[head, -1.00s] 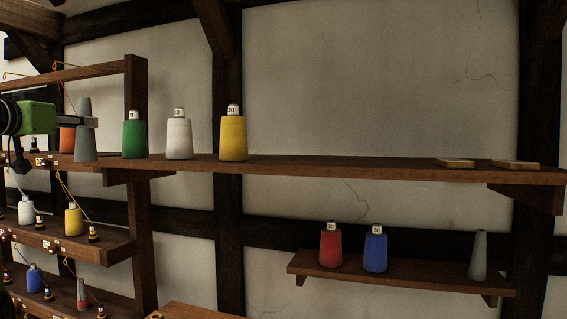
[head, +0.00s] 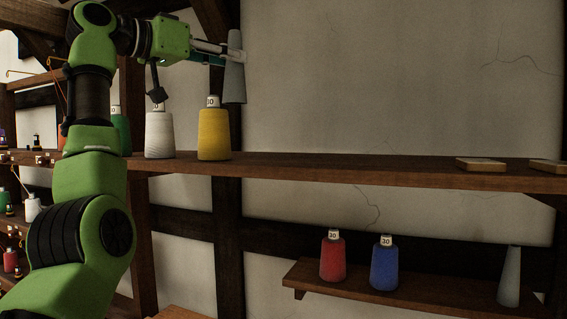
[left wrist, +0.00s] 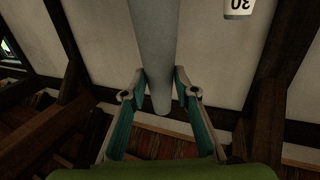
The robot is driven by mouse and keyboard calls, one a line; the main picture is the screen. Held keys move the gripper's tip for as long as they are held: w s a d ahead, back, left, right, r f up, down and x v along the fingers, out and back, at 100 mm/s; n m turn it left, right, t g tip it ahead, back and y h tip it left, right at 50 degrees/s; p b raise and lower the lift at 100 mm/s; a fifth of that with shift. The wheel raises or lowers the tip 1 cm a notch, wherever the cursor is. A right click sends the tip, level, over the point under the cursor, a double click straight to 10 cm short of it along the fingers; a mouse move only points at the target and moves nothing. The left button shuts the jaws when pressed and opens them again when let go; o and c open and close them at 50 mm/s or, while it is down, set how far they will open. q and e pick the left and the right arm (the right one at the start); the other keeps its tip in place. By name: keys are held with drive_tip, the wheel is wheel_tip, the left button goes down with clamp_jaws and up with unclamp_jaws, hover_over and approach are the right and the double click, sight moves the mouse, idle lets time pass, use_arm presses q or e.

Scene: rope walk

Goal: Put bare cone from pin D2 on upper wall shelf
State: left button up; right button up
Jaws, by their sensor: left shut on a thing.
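My left gripper (head: 222,56) is shut on a bare grey cone (head: 234,80) and holds it upright in the air, above and just right of the yellow cone of yarn. In the left wrist view the bare cone (left wrist: 153,45) stands between the two fingers (left wrist: 158,92). The upper wall shelf (head: 340,170) runs across the middle of the head view, below the held cone. Pin D2 cannot be made out. My right gripper is not in view.
Green, white (head: 158,135) and yellow (head: 214,134) yarn cones stand on the upper shelf's left part. Two flat wooden pieces (head: 480,164) lie at its right; between is clear shelf. The lower shelf (head: 420,297) holds red (head: 333,259), blue (head: 384,266) and bare grey (head: 509,277) cones.

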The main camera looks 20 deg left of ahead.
use_arm(q)
drive_tip(key=shift+d+r, duration=0.1)
drive_tip(key=shift+d, duration=0.4)
drive_tip(key=shift+w+d, duration=0.1)
drive_tip(key=shift+d, duration=0.25)
drive_tip(key=w+d+f+p, duration=0.1)
drive_tip(key=d+f, duration=0.3)
drive_tip(key=w+d+f+p, duration=0.1)
drive_tip(key=w+d+f, duration=0.1)
drive_tip(key=d+f, duration=0.2)
drive_tip(key=w+d+f+p, duration=0.1)
drive_tip(key=d+f, duration=0.3)
drive_tip(key=shift+w+d+f, duration=0.15)
drive_tip(key=shift+d+f, duration=0.05)
drive_tip(key=shift+a+f, duration=0.1)
drive_tip(key=shift+f, duration=0.15)
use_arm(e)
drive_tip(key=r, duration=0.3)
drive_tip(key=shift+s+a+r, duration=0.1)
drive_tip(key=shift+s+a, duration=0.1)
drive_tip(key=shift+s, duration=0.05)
